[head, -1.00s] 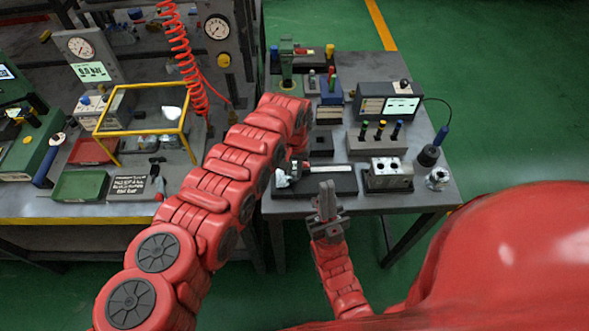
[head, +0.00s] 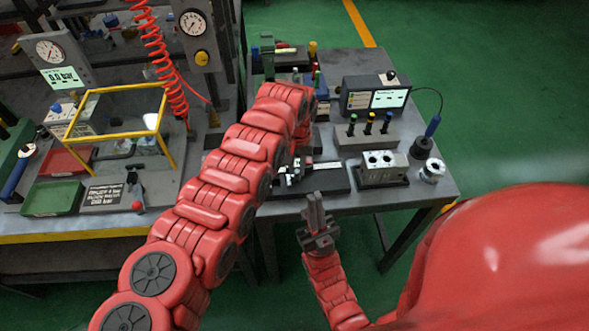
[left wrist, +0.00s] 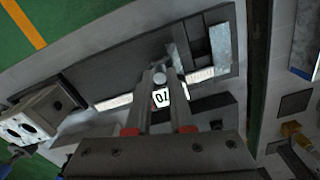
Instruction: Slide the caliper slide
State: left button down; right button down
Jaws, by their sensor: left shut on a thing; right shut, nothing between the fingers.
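The caliper lies on a black mat (head: 336,182) on the right-hand bench, and part of its pale beam (head: 326,164) shows in the head view. In the left wrist view the beam (left wrist: 114,102) runs across the mat, with the slide and its lit display (left wrist: 161,97) between my fingers. My left gripper (left wrist: 160,78) is shut on the caliper slide. In the head view my left gripper (head: 292,172) is partly hidden by my own arm. My right gripper (head: 315,200) is shut and empty, in front of the bench edge.
A metal valve block (head: 382,168) stands just right of the mat. Behind it are a rack with coloured-top tools (head: 367,135) and a meter with a lit screen (head: 376,96). A silver round part (head: 432,171) is near the right edge.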

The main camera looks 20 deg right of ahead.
aim_at(297, 171)
pick_arm(q)
jog(key=c, duration=0.8)
grip_release()
jog(key=shift+r, duration=0.1)
notch_tip(297, 171, up, 17)
jog(key=b, duration=0.2)
jog(key=shift+r, duration=0.15)
